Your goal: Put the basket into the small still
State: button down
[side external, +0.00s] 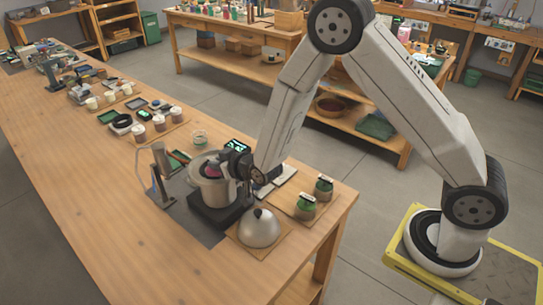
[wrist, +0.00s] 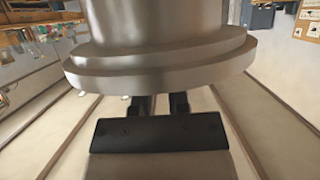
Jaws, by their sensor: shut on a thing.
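The small still's metal pot (side external: 212,193) stands on a dark base near the front end of the bench. A pinkish-purple patch shows within its open top, and I take this as the basket (side external: 213,170) with its contents. My gripper (side external: 231,163) reaches in from the right at the pot's rim and is shut on the basket. In the wrist view the pot's stepped metal rim (wrist: 165,72) fills the upper middle. My gripper's fingers (wrist: 160,104) run behind that rim, so their tips and the basket are hidden there. I cannot tell how deep the basket sits.
A domed metal lid (side external: 259,229) lies on a board in front of the pot. Two green-filled jars (side external: 305,207) stand to its right. A metal stand (side external: 162,175) is close on the left. Several cups (side external: 158,123) are farther back.

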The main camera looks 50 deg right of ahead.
jog(key=shift+f, duration=0.15)
jog(key=c, duration=0.6)
grip_release()
jog(key=shift+v, duration=6.05)
jog(key=shift+d, duration=0.1)
jog(key=s+d+g, duration=0.2)
jog(key=s+g, duration=0.1)
jog(key=s, duration=0.1)
jog(key=s+d+r+g, duration=0.1)
jog(key=s+d+g, duration=0.1)
jog(key=s+g, duration=0.2)
jog(key=s+d+g, duration=0.2)
jog(key=s+g, duration=0.1)
jog(key=s, duration=0.2)
jog(key=shift+d+r+g, duration=0.15)
jog(key=shift+r+g, duration=0.1)
jog(key=shift+g, duration=0.15)
